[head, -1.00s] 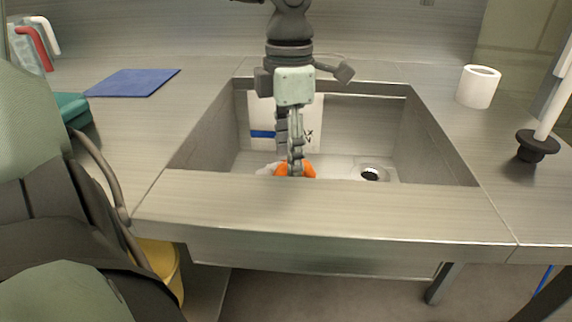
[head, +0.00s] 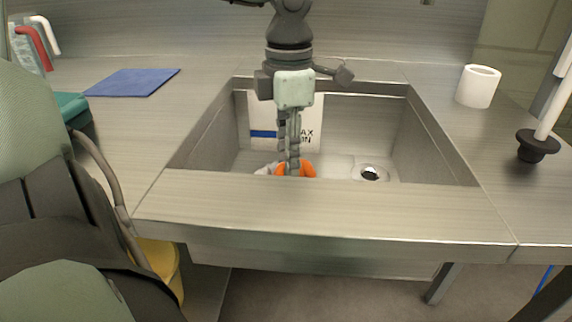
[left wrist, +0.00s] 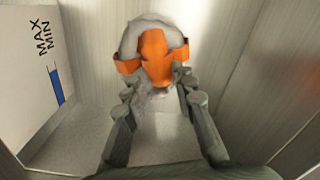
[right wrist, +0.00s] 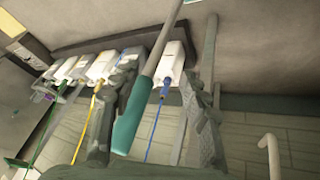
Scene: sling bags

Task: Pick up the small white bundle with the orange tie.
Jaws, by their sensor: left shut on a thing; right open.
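The small white bundle (left wrist: 147,35) with its orange tie (left wrist: 155,58) is at the bottom of the sink. In the head view, the orange tie (head: 309,170) and a bit of the white bundle (head: 265,170) show above the sink's front edge, which hides the rest. My left gripper (head: 290,165) points down into the sink. In the left wrist view, the left gripper (left wrist: 157,88) is shut on the bundle just below the orange tie. My right gripper (right wrist: 160,75) is open, away from the sink, with a teal-ended pole (right wrist: 140,95) showing between its fingers.
The steel sink (head: 420,140) has walls close around the left gripper. A white panel marked MAX MIN (head: 310,134) stands at its back, and a drain (head: 370,174) is at the right.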

